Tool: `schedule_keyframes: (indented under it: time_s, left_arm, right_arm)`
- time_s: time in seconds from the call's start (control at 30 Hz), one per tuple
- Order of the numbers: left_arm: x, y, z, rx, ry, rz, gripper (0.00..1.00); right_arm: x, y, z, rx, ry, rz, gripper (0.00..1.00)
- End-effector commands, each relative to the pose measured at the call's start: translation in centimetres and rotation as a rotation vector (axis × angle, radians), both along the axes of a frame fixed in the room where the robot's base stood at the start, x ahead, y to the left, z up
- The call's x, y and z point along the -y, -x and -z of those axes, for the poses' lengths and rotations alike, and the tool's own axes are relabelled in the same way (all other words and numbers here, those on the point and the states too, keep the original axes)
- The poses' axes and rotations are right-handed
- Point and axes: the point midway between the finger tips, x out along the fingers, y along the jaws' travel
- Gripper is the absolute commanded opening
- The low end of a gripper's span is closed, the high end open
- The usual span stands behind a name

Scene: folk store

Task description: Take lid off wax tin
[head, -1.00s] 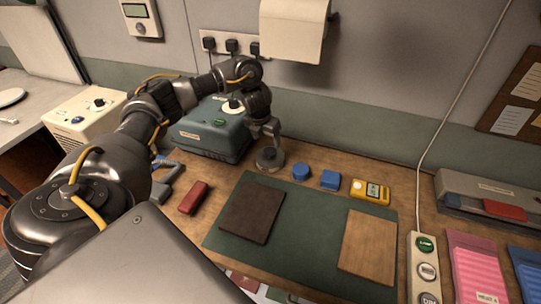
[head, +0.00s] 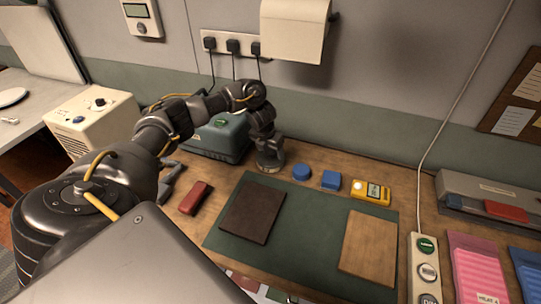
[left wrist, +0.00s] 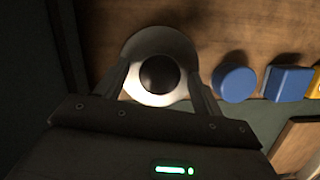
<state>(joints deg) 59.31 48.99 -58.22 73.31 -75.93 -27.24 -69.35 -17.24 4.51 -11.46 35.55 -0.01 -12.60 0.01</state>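The wax tin (head: 270,167) is a small round grey tin. It stands on the wooden bench, in front of the teal machine and left of the blue round item. In the left wrist view, its pale round top (left wrist: 158,98) has a dark circle at its centre. My left gripper (head: 269,150) is low over the tin and hides much of it in the head view. In the left wrist view, its fingers (left wrist: 158,72) stand apart, one on each side of the tin. I cannot tell whether they touch it. My right gripper is not in view.
A blue round item (head: 301,172), a blue block (head: 330,180) and a yellow meter (head: 371,192) stand right of the tin. The teal machine (head: 215,140) is close behind on the left. A red block (head: 195,198) lies nearer. The green mat (head: 308,240) has bare space.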

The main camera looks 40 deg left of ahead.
Motion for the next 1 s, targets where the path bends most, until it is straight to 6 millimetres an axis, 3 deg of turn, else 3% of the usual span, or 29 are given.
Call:
schedule_keyframes:
  time_s: [0.07, 0.33, 0.67, 0.9, 1.0]
  left_arm:
    - [0.0, 0.0, 0.0, 0.000, 0.000, 0.000, 0.58]
    - [0.0, 0.0, 0.0, 0.000, 0.000, 0.000, 0.23]
    - [0.0, -0.1, -0.7, 0.003, 0.000, 0.001, 0.22]
    - [0.0, -0.1, -5.2, 0.006, -0.001, 0.001, 0.22]
    - [-0.1, -0.1, -7.5, 0.005, -0.002, 0.002, 0.22]
  right_arm:
    - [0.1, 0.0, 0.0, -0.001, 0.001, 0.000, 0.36]
    - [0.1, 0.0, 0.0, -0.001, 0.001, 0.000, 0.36]
    - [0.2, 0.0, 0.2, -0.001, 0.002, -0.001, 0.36]
    - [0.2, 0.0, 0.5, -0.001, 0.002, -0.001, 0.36]
    - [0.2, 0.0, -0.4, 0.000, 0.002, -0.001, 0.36]
